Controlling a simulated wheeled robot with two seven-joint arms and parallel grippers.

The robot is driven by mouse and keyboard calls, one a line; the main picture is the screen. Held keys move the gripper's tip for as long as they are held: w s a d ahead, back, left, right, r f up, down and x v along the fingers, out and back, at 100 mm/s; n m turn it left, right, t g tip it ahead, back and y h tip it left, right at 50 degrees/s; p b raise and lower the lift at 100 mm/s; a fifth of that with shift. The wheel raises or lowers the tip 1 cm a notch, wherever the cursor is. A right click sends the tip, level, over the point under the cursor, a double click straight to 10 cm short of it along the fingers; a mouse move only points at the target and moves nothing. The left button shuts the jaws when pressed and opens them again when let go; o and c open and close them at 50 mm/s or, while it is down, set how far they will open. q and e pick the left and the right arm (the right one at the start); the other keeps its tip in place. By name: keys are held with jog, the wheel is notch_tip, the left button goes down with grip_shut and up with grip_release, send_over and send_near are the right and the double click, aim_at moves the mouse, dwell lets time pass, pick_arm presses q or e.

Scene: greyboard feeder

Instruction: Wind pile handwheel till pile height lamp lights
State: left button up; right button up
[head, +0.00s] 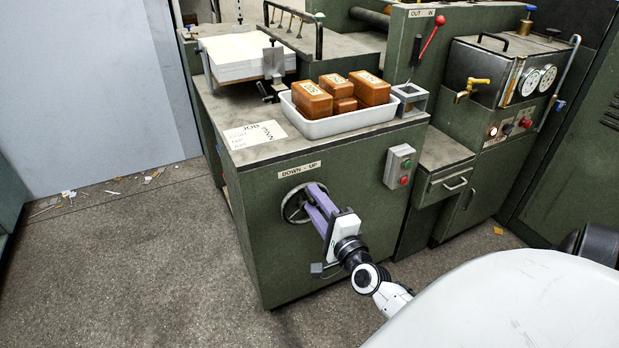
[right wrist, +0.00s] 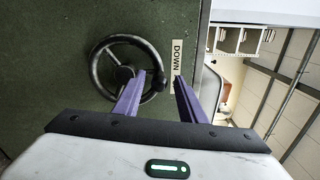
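The handwheel (head: 291,207), a dark spoked ring, is on the green front of the feeder below a "DOWN - UP" label (head: 299,170). My right gripper (head: 314,202) has its purple fingers at the wheel's right side and partly covers it. In the right wrist view the wheel (right wrist: 94,72) shows whole, with a dark knob (right wrist: 159,83) on its rim. My right gripper (right wrist: 157,76) is open there, with a finger on either side of the knob. I see no finger closed on it. The paper pile (head: 236,52) lies on top at the back. I cannot tell which lamp is the pile height lamp.
A white tray (head: 345,125) with several brown blocks stands on the feeder top. A switch box (head: 400,166) with red and green buttons is right of the wheel. A glowing lamp (head: 492,131) is on the machine at right. Floor at left (head: 150,260) is mostly clear.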

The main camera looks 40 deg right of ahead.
jog(key=v, duration=0.7)
